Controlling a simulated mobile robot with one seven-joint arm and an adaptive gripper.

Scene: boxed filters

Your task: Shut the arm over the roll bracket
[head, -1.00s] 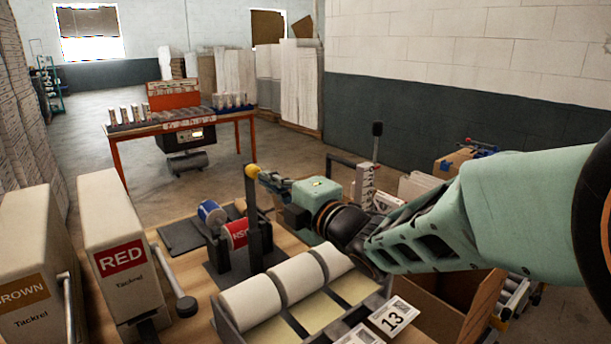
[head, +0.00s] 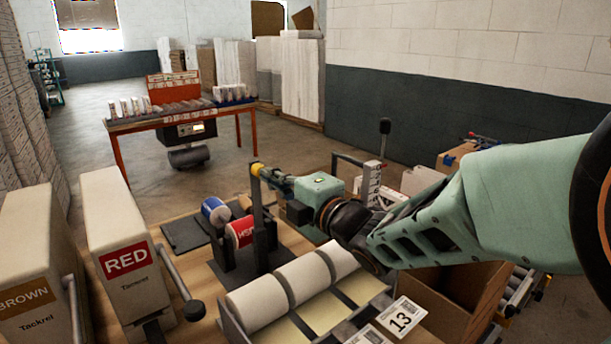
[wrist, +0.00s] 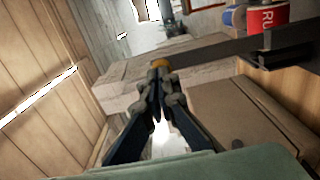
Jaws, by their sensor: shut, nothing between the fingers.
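The roll bracket (head: 232,262) is a dark stand on the bench, holding a blue roll (head: 214,210) and a red roll (head: 240,232). In the wrist view the knob (wrist: 160,63) sits just past my fingertips (wrist: 160,77), and the bracket arm (wrist: 225,48) runs off to the right. I cannot tell whether the tips touch the knob.
A grey tray of white rolls (head: 263,303) stands in front of the bracket. Boxy dispensers marked RED (head: 126,260) and BROWN (head: 28,297) stand at left. An open carton (head: 470,285) is below my arm. An orange table (head: 115,128) stands behind.

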